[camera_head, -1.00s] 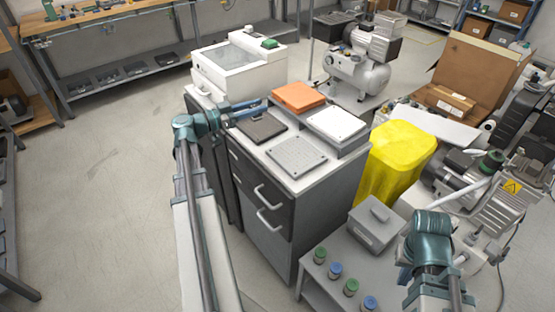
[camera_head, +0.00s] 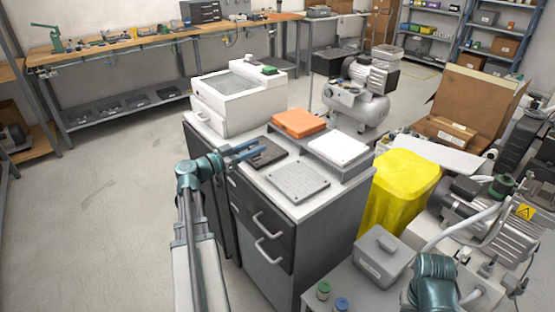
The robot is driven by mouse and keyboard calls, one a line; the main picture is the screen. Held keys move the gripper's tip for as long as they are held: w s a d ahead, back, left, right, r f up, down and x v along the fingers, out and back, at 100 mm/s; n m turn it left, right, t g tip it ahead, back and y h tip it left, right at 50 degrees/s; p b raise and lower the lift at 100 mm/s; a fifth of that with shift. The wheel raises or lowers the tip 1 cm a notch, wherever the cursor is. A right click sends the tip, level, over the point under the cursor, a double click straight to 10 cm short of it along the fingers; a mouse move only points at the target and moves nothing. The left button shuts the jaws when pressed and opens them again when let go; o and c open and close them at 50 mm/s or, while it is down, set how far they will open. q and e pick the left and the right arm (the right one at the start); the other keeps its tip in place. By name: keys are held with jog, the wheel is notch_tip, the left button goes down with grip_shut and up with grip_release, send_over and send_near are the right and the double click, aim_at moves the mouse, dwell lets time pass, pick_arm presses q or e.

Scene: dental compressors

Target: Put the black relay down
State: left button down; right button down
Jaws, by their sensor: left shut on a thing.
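My left gripper (camera_head: 250,149) reaches in from the left over the cabinet top, at the near left edge of a dark flat tray (camera_head: 270,156). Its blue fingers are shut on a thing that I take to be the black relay. The relay is too small and dark against the tray to make out clearly, and I cannot tell whether it touches the tray. Of my right arm only a teal link shows at the bottom right; its gripper is out of view.
On the cabinet (camera_head: 325,208) stand a white machine (camera_head: 240,100), an orange block (camera_head: 298,123), a white block (camera_head: 339,148) and a grey perforated plate (camera_head: 298,182). A yellow covered bin (camera_head: 402,185) and a grey lidded box (camera_head: 382,255) stand to the right.

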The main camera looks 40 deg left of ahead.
pick_arm(q)
jog(key=w+d, duration=0.5)
jog(key=shift+w+d+f, duration=0.1)
jog(key=shift+w+f, duration=0.1)
jog(key=shift+f, duration=0.15)
jog(key=shift+f+b, duration=1.75)
jog(key=shift+b, duration=0.25)
jog(key=shift+f, duration=0.2)
jog(key=c, duration=0.5)
grip_release()
jog(key=shift+r, duration=0.1)
jog(key=shift+r, duration=0.1)
